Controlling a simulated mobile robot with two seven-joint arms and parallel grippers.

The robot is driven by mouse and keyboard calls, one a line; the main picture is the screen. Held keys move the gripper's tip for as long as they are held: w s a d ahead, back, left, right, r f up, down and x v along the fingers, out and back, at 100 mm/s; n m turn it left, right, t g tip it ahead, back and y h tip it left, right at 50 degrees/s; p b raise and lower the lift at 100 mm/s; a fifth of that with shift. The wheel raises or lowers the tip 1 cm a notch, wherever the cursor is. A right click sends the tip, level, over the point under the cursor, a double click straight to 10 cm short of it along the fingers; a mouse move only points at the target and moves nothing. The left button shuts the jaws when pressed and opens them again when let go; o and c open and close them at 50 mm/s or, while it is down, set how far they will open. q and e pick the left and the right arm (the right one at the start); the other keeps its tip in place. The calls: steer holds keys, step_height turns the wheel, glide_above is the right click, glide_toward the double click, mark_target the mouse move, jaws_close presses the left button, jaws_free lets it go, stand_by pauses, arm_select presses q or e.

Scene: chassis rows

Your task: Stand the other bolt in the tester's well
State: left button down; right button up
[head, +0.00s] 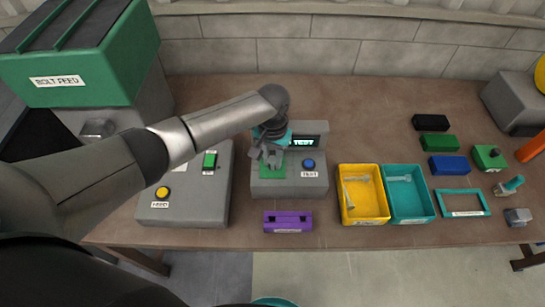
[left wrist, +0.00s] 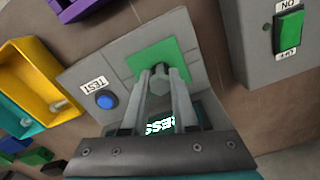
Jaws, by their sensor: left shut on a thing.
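The tester (head: 262,188) is a grey box with a green pad (left wrist: 150,58), a blue TEST button (head: 309,164) and a lit display (head: 303,141). My left gripper (head: 268,162) is over the green pad. In the left wrist view its fingers (left wrist: 165,85) are shut on a grey bolt (left wrist: 160,78), whose hexagonal end shows between the tips. The bolt is over or at the pad; its lower part and the well are hidden, so I cannot tell how deep it is. My right gripper is not in view.
A yellow bin (head: 343,212) holds several bolts; a teal bin (head: 424,208) beside it holds at least one. A feed panel (head: 180,212) stands left of the tester, a purple block (head: 288,221) in front. Coloured blocks and parts lie at right. Bare table lies behind the bins.

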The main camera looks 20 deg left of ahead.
arm_select(q)
steer(key=shift+f, duration=0.2)
steer(key=c, duration=0.6)
jaws_free()
